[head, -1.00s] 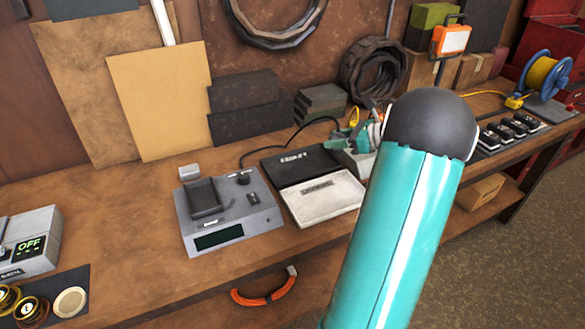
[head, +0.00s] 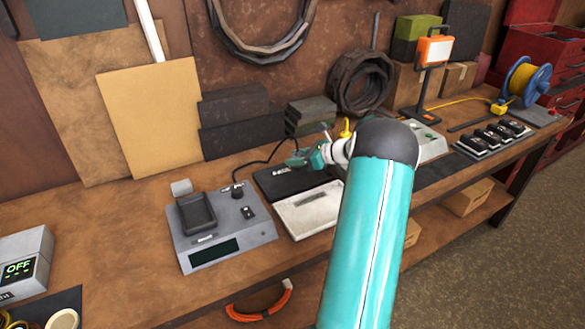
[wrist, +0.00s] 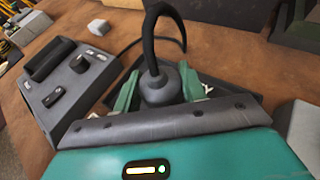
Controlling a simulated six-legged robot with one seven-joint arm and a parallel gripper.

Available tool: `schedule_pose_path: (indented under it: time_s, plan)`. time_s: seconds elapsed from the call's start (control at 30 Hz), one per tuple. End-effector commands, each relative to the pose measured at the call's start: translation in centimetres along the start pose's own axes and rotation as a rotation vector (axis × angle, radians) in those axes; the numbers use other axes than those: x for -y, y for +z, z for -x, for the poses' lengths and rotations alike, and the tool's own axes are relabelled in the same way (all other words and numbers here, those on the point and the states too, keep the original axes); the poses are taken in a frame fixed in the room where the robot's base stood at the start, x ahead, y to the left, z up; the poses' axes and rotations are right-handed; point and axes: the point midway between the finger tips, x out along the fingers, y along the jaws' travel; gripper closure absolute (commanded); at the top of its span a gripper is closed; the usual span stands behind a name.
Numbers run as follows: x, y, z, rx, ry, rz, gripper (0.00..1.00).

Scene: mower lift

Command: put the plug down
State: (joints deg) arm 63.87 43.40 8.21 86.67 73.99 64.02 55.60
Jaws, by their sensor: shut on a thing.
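The plug is a dark grey rounded body (wrist: 160,88) with a thick black cable rising out of its top in the wrist view. My gripper (wrist: 165,90) is shut on it, one green finger on each side. In the head view my gripper (head: 297,158) is over the black mat (head: 275,183) at the back of the bench; the plug is too small there to make out clearly. The plug's lower end is hidden by my gripper, so I cannot tell whether it touches the mat.
A grey device with a cradle and dark display (head: 222,226) stands left of the mat. A pale panel (head: 308,212) lies in front of the mat. Dark stacked blocks (head: 311,112) stand behind. A work lamp (head: 434,50) stands to the right. Bare bench lies at the front left.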

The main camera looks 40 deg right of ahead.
Motion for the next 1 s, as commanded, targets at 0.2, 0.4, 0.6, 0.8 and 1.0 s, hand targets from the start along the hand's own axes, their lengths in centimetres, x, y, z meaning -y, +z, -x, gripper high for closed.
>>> schedule_pose_path:
  time_s: [0.2,0.4,0.6,0.8,1.0]
  plan:
    - [0.3,-0.9,-1.9,0.002,0.001,0.000,0.83]
    - [0.5,-3.3,-3.4,0.001,0.002,-0.002,0.83]
    - [0.5,-3.9,-3.6,0.001,0.000,0.002,0.83]
    - [0.5,-4.2,-3.7,0.001,0.000,0.001,0.83]
    - [0.5,-4.3,-3.7,0.001,0.000,0.001,0.37]
